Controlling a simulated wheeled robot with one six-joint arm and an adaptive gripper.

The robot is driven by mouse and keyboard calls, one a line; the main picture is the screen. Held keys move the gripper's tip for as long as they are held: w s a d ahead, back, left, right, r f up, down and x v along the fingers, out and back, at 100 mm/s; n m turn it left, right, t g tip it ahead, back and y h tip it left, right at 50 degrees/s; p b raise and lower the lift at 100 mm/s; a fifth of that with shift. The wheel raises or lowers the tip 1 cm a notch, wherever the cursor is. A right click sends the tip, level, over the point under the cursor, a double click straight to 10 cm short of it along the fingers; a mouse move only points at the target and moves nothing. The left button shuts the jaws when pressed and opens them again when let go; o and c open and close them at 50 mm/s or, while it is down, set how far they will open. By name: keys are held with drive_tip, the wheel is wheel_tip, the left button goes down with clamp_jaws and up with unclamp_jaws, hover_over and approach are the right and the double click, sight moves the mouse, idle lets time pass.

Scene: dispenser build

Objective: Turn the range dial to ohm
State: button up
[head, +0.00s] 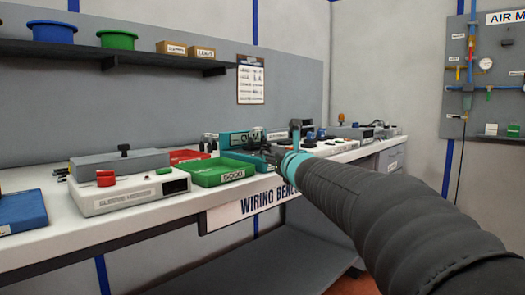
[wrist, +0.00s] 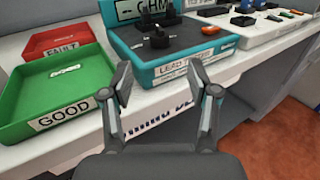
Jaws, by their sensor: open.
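The teal lead tester (wrist: 135,68) stands on the bench ahead of my gripper (wrist: 161,78) in the wrist view. Its raised display panel reads OHM, partly cut off by the top edge. A black knob (wrist: 157,40), seemingly the range dial, sits on the dark top face; its pointer setting is too small to read. My fingers are open and empty, apart from the knob and in front of the tester's labelled front edge. In the head view the tester (head: 232,141) is partly hidden behind the green tray and my arm.
A green GOOD tray (wrist: 65,85) and a red FAULT tray (wrist: 56,40) lie left of the tester. A white station (wrist: 262,28) with small parts lies to the right. The sleeve station (head: 130,195) is further left on the white bench.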

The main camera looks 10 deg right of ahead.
sight(267, 149)
drive_tip(key=w+p, duration=0.1)
drive_tip(key=w, duration=0.3)
drive_tip(key=w+a, duration=0.1)
drive_tip(key=w, duration=0.3)
drive_tip(key=w+p, duration=0.1)
drive_tip(key=w, duration=0.3)
drive_tip(key=shift+w+a+p, duration=0.15)
drive_tip(key=shift+w+p, duration=0.15)
clamp_jaws()
drive_tip(key=shift+r, duration=0.1)
